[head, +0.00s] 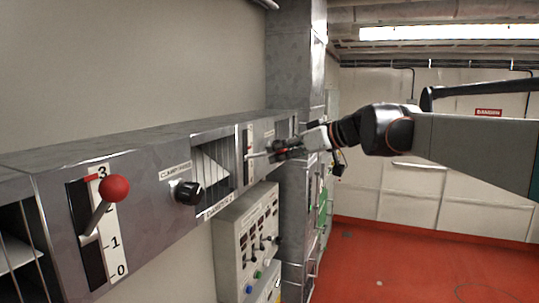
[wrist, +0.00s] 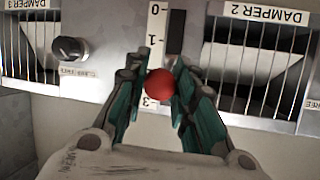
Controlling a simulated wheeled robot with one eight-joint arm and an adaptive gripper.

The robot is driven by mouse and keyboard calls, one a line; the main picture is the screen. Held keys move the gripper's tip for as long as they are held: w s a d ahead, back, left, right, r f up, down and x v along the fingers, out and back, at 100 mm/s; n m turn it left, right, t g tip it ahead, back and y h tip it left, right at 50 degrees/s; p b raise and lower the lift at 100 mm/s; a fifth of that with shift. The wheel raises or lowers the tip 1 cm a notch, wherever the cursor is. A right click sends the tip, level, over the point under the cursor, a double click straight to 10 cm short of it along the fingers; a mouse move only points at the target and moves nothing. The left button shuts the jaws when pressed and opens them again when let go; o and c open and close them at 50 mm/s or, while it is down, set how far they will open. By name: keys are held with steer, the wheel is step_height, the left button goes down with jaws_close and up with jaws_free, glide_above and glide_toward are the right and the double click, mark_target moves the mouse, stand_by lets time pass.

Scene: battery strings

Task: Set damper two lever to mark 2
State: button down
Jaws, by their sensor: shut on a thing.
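A red ball knob (wrist: 160,83) on a damper lever sits between the two fingers of my gripper (wrist: 158,88) in the wrist view. The fingers are shut on it from both sides. A white scale strip (wrist: 157,22) beside the dark slot (wrist: 176,32) shows 0, 1 and 3; the ball hides the stretch between 1 and 3. A plate reading DAMPER 2 (wrist: 264,13) is to the right of the slot. In the head view my gripper (head: 277,151) is at the far lever's strip (head: 250,143), and its lever is mostly hidden.
A nearer lever with a red ball (head: 115,188) stands by its own 0 to 3 scale, at about 2 to 3. A black clamp knob (head: 187,192) projects from the duct. A grey control box (head: 247,240) hangs below. Open red floor (head: 420,262) lies to the right.

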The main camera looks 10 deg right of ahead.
steer(key=shift+r, duration=0.15)
steer(key=c, duration=1.3)
jaws_free()
steer(key=v, duration=0.7)
steer(key=shift+s, duration=0.35)
